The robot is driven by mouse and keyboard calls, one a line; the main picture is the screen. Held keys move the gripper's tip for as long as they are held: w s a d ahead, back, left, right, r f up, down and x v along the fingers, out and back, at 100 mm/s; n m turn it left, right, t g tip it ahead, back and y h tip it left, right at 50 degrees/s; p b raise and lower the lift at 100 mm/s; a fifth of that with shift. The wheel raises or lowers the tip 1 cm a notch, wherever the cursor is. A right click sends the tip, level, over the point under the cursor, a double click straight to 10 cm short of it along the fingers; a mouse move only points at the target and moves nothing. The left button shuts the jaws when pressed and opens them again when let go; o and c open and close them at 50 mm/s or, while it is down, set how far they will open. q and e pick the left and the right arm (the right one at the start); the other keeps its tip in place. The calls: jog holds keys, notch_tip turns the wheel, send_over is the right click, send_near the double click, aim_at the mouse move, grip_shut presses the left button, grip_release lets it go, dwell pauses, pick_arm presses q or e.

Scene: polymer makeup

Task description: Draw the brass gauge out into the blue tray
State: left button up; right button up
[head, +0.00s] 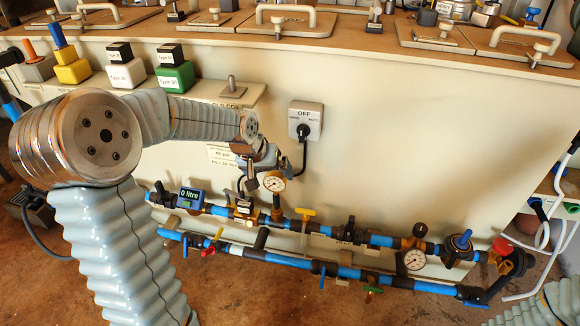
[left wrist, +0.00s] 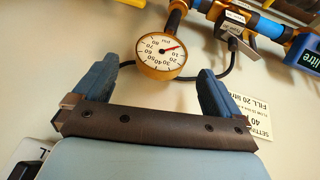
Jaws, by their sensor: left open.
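The brass gauge (head: 274,182) has a round white dial and stands on the pipework in front of the cream panel. In the left wrist view the gauge (left wrist: 161,50) lies between and just beyond the tips of two blue fingers, with its dial facing the camera. My left gripper (head: 262,168) is open beside the gauge, with a visible gap on both sides and nothing held. It also shows in the left wrist view (left wrist: 157,72). My arm partly hides the panel. My right gripper is out of view. I cannot make out a blue tray in either view.
A second dial gauge (head: 415,259) sits lower right on the blue pipes (head: 360,275). A switch box (head: 306,121) with a black cable is close to the right of my gripper. A blue litre meter (head: 190,197) is at left. Colored blocks (head: 175,77) stand on the ledge.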

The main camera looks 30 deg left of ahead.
aim_at(277, 183)
pick_arm(q)
jog(key=x, duration=0.7)
jog(key=shift+w+f+b, duration=0.1)
jog(key=shift+b, duration=0.3)
jog(key=c, duration=1.1)
